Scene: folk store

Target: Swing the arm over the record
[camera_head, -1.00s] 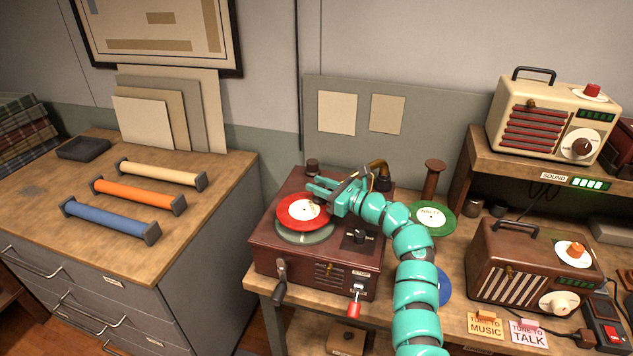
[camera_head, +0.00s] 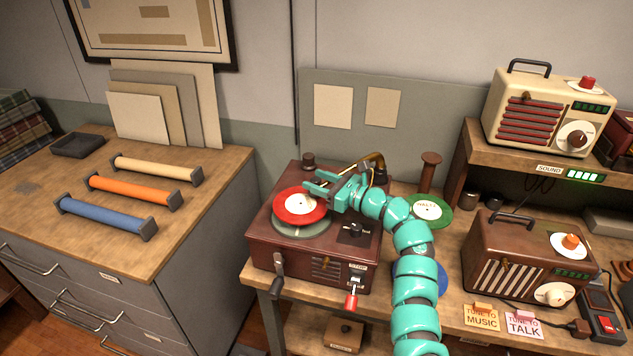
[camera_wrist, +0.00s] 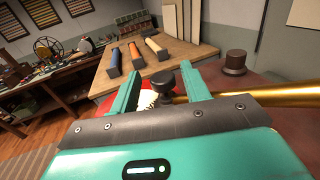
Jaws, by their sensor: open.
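The red record (camera_head: 290,213) with a white label lies on the turntable of a brown record player (camera_head: 262,246). It also shows in the wrist view (camera_wrist: 108,107), partly behind the fingers. A golden tone arm (camera_head: 365,161) runs from its pivot at the back right toward my gripper (camera_head: 312,186). In the wrist view the tone arm (camera_wrist: 235,97) comes in from the right and ends near a dark knob (camera_wrist: 168,82). My gripper is open, with the knob between its two teal fingers. Contact with the knob cannot be told. The tone arm's tip is hidden.
A green record (camera_head: 432,210) and a blue record (camera_head: 432,283) lie right of the player, beside my arm. Two radios (camera_head: 533,110) (camera_head: 507,268) stand further right. A drawer cabinet (camera_head: 215,165) with three coloured rolls is at left.

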